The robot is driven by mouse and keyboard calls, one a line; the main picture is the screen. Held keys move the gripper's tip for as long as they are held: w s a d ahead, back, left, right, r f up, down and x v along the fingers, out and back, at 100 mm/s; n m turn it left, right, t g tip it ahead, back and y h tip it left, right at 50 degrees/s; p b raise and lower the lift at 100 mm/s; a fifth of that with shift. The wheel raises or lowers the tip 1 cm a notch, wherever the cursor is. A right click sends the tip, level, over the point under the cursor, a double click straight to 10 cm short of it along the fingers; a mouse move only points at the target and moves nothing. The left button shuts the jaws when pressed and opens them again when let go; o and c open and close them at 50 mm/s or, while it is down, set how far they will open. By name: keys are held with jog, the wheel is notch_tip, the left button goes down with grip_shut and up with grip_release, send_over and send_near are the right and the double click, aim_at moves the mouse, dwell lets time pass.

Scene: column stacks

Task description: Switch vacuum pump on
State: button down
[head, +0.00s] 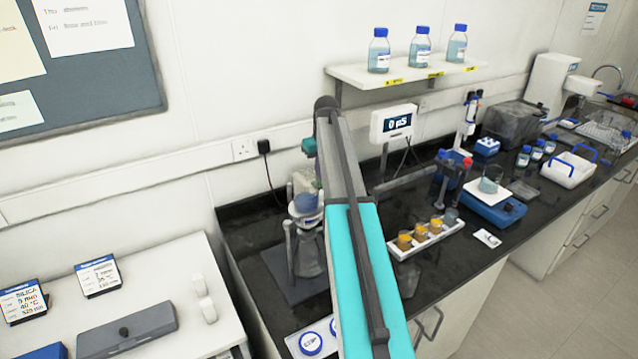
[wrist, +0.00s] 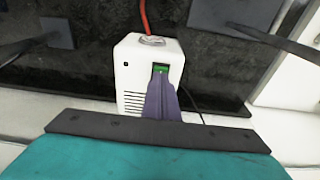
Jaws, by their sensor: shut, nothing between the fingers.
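The vacuum pump (wrist: 133,72) is a white box with vent slots low on its front and a round grey fitting on top. A red hose runs up from that fitting. A switch (wrist: 161,69) sits in a dark recess on its front and shows green. My gripper (wrist: 160,80) is shut and empty, with its tips at the lower edge of the switch; I cannot tell whether they touch it. The tips hide the lower part of the recess. In the head view my arm hides the pump and my gripper.
In the head view, a glass flask (head: 310,257) on a stand is left of my arm. A display reading 0 µS (head: 393,122) and a rack with orange vials (head: 428,236) are to its right. Bottles stand on a wall shelf (head: 405,75).

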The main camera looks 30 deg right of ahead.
jog(key=shift+f, duration=0.65)
dwell(0.8)
notch_tip(320, 180, up, 7)
jog(key=p, duration=0.3)
dwell(1.0)
dwell(0.6)
